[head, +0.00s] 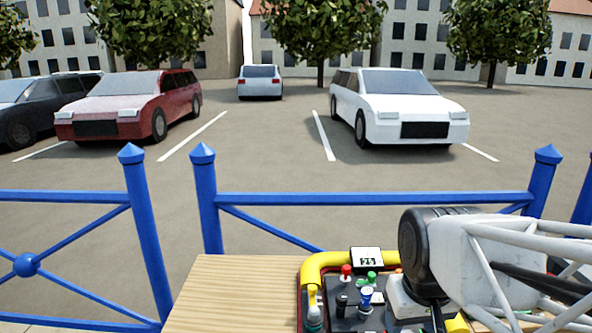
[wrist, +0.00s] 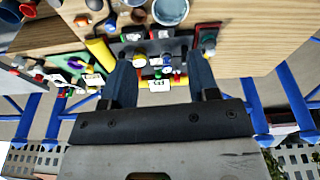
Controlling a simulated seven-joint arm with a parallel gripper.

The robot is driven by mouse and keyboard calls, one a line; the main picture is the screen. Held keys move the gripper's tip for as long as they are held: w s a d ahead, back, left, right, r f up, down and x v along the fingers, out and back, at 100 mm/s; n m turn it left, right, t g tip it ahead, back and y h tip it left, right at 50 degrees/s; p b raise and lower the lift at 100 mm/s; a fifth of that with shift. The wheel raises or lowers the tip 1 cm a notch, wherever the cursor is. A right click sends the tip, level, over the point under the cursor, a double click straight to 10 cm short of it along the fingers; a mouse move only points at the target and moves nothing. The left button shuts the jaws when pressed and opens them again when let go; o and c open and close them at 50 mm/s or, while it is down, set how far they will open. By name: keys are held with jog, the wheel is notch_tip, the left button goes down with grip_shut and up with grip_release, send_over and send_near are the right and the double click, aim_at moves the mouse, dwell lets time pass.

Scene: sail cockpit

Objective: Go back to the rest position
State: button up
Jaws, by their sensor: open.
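My gripper (wrist: 162,62) is open in the wrist view, its two dark fingers apart on either side of a control panel, with nothing seen held between them. The dark panel (head: 340,316) has a yellow rim (head: 328,260) and stands on the wooden table in the head view. It carries a small display (head: 366,257), a red knob (head: 346,271) and a blue-and-white knob (head: 366,297). In the head view my arm reaches in from the right over the panel and hides its right part. My fingertips cannot be made out there.
The wooden table (head: 235,285) is bare left of the panel. The wrist view shows a blue-grey cup (wrist: 170,10) and several small items near the panel. A blue railing (head: 375,198) stands behind the table, with parked cars beyond, including a white one (head: 400,108).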

jog(key=shift+m, duration=0.5)
jog(key=shift+s+d+f, duration=0.1)
jog(key=shift+s+f, duration=0.15)
jog(key=shift+s, duration=0.9)
jog(key=shift+s+f, duration=0.25)
jog(key=shift+s, duration=0.85)
